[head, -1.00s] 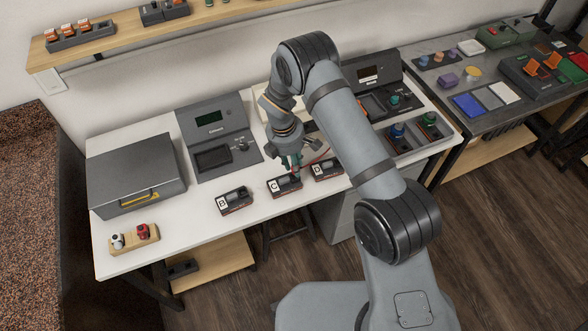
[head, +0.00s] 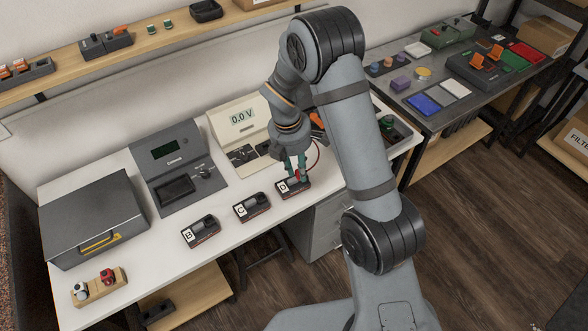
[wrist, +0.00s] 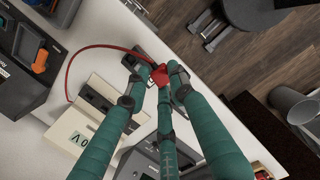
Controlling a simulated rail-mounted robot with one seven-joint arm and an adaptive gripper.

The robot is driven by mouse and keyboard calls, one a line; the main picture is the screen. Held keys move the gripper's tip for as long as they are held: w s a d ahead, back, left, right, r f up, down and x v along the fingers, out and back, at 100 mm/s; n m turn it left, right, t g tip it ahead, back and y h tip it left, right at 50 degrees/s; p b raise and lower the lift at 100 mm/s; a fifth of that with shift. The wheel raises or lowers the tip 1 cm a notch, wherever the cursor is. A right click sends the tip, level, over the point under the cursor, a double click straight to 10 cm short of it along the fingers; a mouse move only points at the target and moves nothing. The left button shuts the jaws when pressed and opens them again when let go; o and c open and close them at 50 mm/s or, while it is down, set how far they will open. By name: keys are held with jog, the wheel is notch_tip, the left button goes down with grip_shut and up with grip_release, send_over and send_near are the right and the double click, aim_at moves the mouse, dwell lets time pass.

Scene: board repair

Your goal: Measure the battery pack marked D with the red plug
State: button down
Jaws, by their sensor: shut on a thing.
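My gripper (head: 297,172) is shut on the red plug (wrist: 160,75), pointing down over the battery pack marked D (head: 283,190). The red plug is at the top of pack D in the head view; I cannot tell whether it is seated or just above. In the wrist view the fingers partly hide the dark pack (wrist: 147,49). A red cable (wrist: 76,62) curves from the plug toward the cream meter (head: 231,122), whose display reads 0.0 V. Packs C (head: 253,207) and B (head: 201,232) lie in a row to the left of D.
A grey bench unit (head: 176,163) stands behind the packs. A large grey box (head: 95,220) is at the left, with a wooden plug holder (head: 99,288) in front. A tray with a green knob (head: 388,124) is to the right. The white table front (head: 150,260) is clear.

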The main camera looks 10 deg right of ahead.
jog(key=w+d+p, duration=0.2)
jog(key=w+p, duration=0.3)
jog(key=w, duration=0.3)
jog(key=shift+w+d, duration=0.2)
jog(key=shift+d, duration=0.1)
dwell(0.3)
jog(key=shift+f+b, duration=2.85)
jog(key=shift+f, duration=0.95)
jog(key=shift+s+f+b, duration=0.1)
jog(key=shift+f+b, duration=0.95)
jog(key=shift+f, duration=0.6)
dwell(0.7)
jog(key=c, duration=1.5)
grip_release()
